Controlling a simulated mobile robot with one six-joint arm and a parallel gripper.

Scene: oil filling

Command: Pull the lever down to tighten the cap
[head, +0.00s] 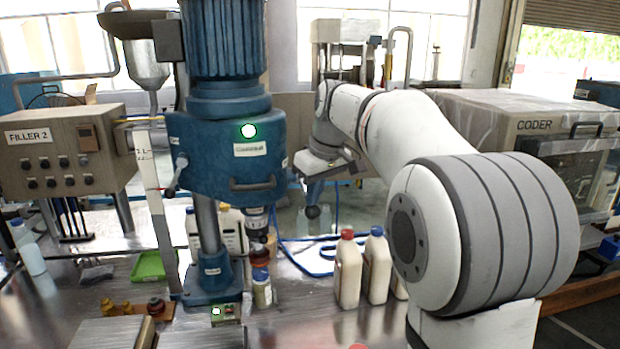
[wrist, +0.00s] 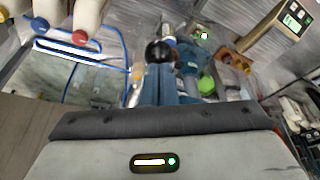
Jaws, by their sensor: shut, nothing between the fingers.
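The blue capping machine (head: 225,150) stands at centre left in the head view, with a green light on its front. A bottle (head: 262,287) with a dark reddish cap (head: 259,255) stands under its spindle (head: 257,222). A black ball knob, which looks like the lever's end (head: 312,211), is right of the machine; the lever's rod is mostly hidden. My gripper (head: 313,198) is right at the knob, pointing down. In the wrist view the blue fingers of my gripper (wrist: 159,72) are together, with the black knob (wrist: 160,52) at their tips. I cannot tell whether they touch.
White bottles with a red cap (head: 348,270) and a blue cap (head: 377,265) stand right of the machine. A green tray (head: 154,266) lies left of its column. The filler box (head: 65,155) is at left, the coder (head: 530,120) at right.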

